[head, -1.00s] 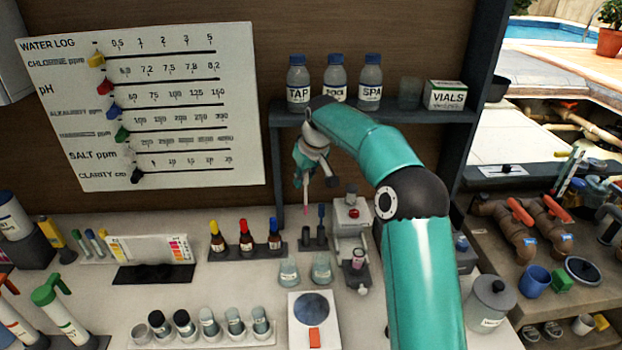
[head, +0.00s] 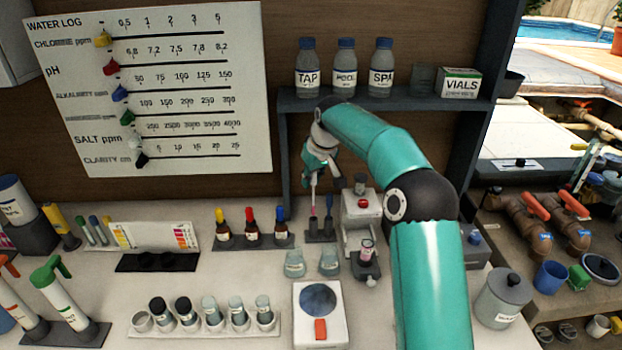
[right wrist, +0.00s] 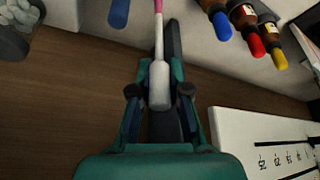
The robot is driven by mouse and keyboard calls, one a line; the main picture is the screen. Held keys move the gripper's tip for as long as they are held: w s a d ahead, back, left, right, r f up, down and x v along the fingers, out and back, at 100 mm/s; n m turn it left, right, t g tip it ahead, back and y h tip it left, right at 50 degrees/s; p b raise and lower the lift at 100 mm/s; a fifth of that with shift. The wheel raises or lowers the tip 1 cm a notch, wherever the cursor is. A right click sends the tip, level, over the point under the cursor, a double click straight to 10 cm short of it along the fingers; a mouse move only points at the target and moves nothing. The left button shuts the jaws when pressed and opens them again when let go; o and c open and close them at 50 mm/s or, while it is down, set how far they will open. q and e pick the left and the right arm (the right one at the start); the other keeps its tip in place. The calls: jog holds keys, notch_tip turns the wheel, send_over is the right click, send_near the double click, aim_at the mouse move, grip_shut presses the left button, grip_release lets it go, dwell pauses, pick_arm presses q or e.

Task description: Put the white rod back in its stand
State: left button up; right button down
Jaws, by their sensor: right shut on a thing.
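My right gripper (head: 317,172) is shut on the white rod (head: 313,190), which hangs tip down with a slight tilt. The right wrist view shows the rod's thick white end (right wrist: 159,85) between the fingers (right wrist: 160,95), and its thin pink part pointing away from the gripper. The dark stand (head: 320,238) is on the counter below, with a blue rod (head: 329,212) upright in its right side. The rod's lower end is over the stand's left side; whether it has entered the stand I cannot tell. My left gripper is out of view.
Dropper bottles (head: 252,228) stand left of the stand, and a white instrument (head: 360,215) stands close on its right. Two small beakers (head: 328,260) are in front. A shelf (head: 400,103) with bottles is above and behind.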

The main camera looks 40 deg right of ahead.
aim_at(313, 194)
jog(key=shift+f, duration=0.15)
jog(key=shift+f+b, duration=0.65)
jog(key=shift+f, duration=0.15)
jog(key=shift+f, duration=0.2)
jog(key=shift+f+b, duration=1.5)
jog(key=shift+f, duration=0.5)
jog(key=shift+f+b, duration=0.4)
jog(key=shift+f, duration=0.2)
jog(key=c, duration=1.1)
grip_release()
jog(key=shift+o, duration=0.2)
jog(key=shift+r, duration=0.1)
